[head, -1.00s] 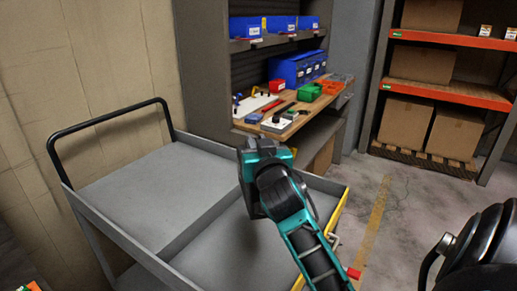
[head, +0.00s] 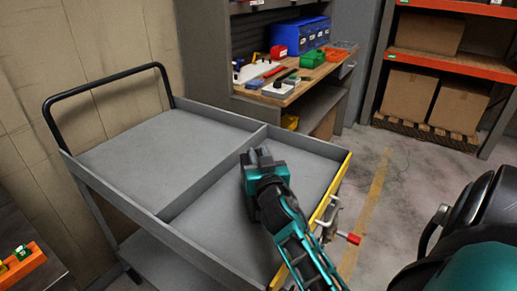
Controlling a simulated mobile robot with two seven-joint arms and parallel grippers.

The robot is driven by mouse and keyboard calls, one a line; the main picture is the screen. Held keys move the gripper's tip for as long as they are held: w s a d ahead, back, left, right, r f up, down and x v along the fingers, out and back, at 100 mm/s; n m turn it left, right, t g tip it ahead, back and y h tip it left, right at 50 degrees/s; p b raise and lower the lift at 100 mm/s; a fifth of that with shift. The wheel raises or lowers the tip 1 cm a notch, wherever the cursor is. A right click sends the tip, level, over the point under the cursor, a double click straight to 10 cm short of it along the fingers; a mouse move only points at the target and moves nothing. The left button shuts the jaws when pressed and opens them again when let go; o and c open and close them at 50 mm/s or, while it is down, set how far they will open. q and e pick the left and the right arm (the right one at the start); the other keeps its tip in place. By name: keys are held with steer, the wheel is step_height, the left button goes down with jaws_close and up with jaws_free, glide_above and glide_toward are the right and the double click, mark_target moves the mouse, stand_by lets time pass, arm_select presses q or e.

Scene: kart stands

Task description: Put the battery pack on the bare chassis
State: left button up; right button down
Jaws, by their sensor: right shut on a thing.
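My right gripper (head: 258,158) reaches up from the lower right and hangs over the right compartment of a grey two-compartment cart (head: 150,147). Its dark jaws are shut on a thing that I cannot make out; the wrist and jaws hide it. I cannot tell a battery pack or a bare chassis anywhere in this view. My left gripper is out of view.
The cart has a black push handle (head: 105,82) and a yellow-edged side with a red-tipped latch (head: 348,238). Both compartments look empty. Behind are a cluttered workbench (head: 285,90) and an orange rack (head: 450,62) with cartons. An orange tray (head: 22,264) shows at lower left.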

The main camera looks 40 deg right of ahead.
steer(key=shift+f, duration=0.2)
steer(key=c, duration=1.4)
jaws_free()
steer(key=shift+f, duration=0.3)
steer(key=o, duration=0.4)
steer(key=shift+c, duration=0.2)
steer(key=shift+s+a, duration=0.1)
steer(key=shift+s, duration=0.05)
